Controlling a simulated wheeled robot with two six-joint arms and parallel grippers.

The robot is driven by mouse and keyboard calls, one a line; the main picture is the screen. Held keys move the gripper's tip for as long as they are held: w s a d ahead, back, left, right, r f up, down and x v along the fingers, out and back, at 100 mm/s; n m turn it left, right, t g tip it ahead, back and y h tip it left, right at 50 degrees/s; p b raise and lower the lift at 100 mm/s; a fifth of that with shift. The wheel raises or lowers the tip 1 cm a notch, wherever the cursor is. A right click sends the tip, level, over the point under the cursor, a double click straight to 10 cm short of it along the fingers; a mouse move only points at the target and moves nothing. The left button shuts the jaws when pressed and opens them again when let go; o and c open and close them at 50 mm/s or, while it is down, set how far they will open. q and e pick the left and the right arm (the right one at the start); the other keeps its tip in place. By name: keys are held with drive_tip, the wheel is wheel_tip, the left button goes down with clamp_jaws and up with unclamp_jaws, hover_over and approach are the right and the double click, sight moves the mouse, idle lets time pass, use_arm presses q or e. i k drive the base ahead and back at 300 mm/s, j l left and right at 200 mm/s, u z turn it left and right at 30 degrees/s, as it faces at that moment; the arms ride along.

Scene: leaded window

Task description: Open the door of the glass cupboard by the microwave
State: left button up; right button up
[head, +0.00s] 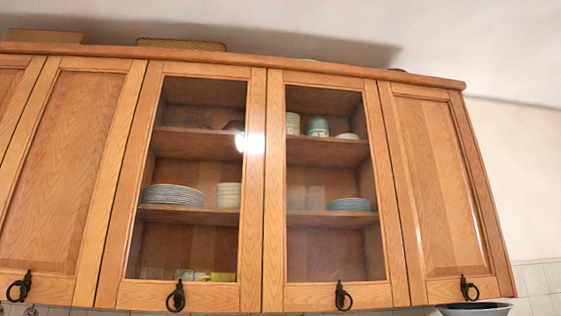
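In the head view I look up at a wooden wall cupboard with two glass doors in its middle. The left glass door (256,180) and the right glass door (276,180) both look shut. Each has a dark ring handle at its bottom edge: the left glass door's handle (176,297) and the right glass door's handle (342,296). Plates, bowls and cups show on the shelves behind the glass. I cannot make out a microwave. Neither of my grippers is in view.
Solid wooden doors flank the glass ones, at the left (65,170) and at the right (440,180), with similar ring handles. A dark object (475,309) shows below the right end. Boxes (180,44) lie on the cupboard top.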

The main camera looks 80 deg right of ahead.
sight(278, 296)
drive_tip(key=z, duration=3.1)
drive_tip(key=i+l, duration=0.15)
drive_tip(key=l, duration=0.25)
drive_tip(key=i+l, duration=0.15)
drive_tip(key=l, duration=0.25)
drive_tip(key=i+l, duration=0.1)
drive_tip(key=l, duration=0.3)
